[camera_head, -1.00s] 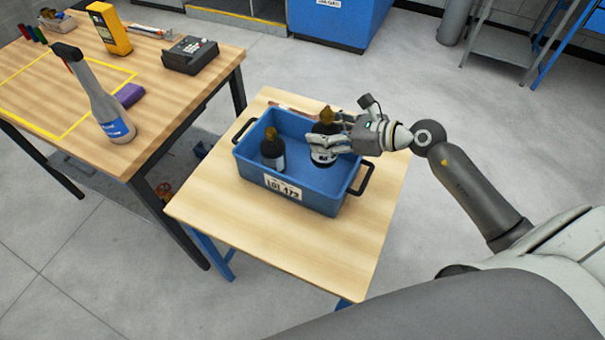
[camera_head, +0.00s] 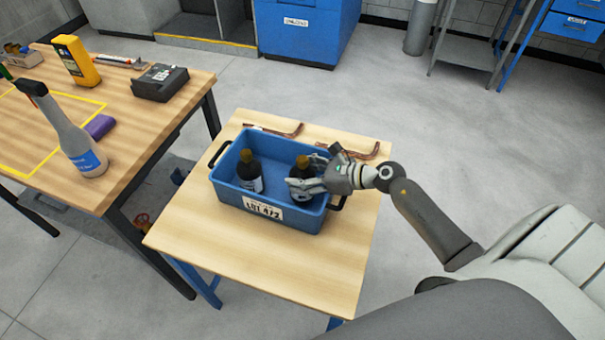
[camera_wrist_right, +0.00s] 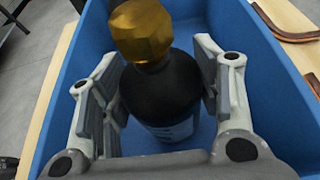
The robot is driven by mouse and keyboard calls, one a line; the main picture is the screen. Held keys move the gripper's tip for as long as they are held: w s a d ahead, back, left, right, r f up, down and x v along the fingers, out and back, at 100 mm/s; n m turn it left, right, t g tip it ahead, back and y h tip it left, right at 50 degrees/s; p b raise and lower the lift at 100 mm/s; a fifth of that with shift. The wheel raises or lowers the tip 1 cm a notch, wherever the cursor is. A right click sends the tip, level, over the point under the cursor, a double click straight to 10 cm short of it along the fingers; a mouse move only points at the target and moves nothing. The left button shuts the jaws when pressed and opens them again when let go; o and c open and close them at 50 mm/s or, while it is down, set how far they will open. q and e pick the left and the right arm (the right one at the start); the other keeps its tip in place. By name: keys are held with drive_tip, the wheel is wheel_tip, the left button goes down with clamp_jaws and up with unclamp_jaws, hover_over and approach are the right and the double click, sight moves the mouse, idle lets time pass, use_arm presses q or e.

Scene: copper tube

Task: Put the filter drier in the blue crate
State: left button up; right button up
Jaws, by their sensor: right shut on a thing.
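The blue crate (camera_head: 228,193) stands on a small wooden table, with a white label on its front. My right gripper (camera_head: 303,186) is shut on a filter drier (camera_head: 303,174), a black cylinder with a brass top and white label. It holds it upright inside the crate's right half. In the right wrist view the filter drier (camera_wrist_right: 160,85) stands between the two fingers (camera_wrist_right: 158,95), with the crate wall (camera_wrist_right: 275,85) around it; its lower end is partly hidden. A second, similar black bottle-shaped piece (camera_head: 249,172) stands in the crate's left half. My left gripper does not show.
Bent copper tubes (camera_head: 277,130) lie on the small table (camera_head: 255,263) behind the crate. The small table's front is clear.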

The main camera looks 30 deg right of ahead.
drive_tip(key=shift+f, duration=0.1)
drive_tip(key=o, duration=1.4)
drive_tip(key=shift+s+d, duration=0.25)
drive_tip(key=shift+s, duration=0.05)
drive_tip(key=shift+b+v, duration=0.95)
drive_tip(key=shift+v, duration=4.8)
